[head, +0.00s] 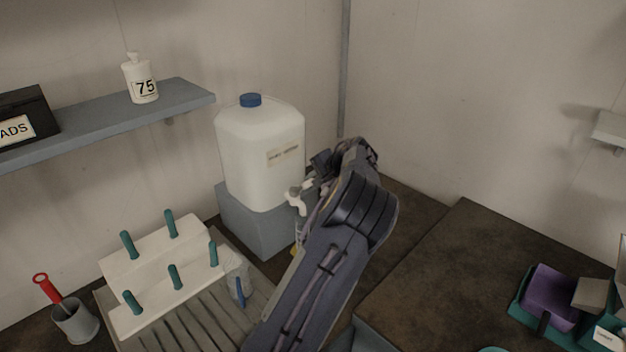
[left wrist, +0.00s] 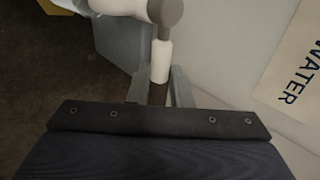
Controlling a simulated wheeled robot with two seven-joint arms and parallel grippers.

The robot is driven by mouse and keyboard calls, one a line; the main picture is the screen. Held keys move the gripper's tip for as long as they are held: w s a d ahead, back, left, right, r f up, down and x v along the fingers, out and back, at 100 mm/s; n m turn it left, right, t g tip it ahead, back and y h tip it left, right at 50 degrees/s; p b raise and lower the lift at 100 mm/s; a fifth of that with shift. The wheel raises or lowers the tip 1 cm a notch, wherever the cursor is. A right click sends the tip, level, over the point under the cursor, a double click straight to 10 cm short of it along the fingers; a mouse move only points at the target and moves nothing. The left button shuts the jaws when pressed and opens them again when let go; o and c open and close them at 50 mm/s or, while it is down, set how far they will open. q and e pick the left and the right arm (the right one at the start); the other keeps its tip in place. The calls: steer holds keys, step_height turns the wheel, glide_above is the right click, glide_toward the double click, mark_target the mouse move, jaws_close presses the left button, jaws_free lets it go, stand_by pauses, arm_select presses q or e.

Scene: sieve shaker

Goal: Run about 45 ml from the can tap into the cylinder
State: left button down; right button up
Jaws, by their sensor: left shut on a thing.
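The white can (head: 260,155) with a blue cap stands on a grey block, with its label at the right of the left wrist view (left wrist: 300,68). Its white tap (head: 295,200) points out at the front right and also shows in the left wrist view (left wrist: 122,5). My left gripper (head: 309,185) is at the tap, shut on its white lever (left wrist: 160,62). Below the tap, a clear piece and a yellow piece (head: 294,250), perhaps the cylinder, show beside my arm. My arm hides most of it, and no liquid level can be read. My right gripper is out of view.
A white rack (head: 160,268) with teal pegs and a ribbed drainer (head: 190,325) stand left of my arm. A grey cup (head: 75,323) holds a red-handled tool. A shelf (head: 185,97) carries a bottle marked 75.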

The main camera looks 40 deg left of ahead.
arm_select(q)
steer(key=c, duration=1.3)
jaws_free()
steer(key=b+v, duration=0.1)
steer(key=v, duration=0.6)
steer(key=shift+d+r+b, duration=0.3)
steer(key=shift+s, duration=0.1)
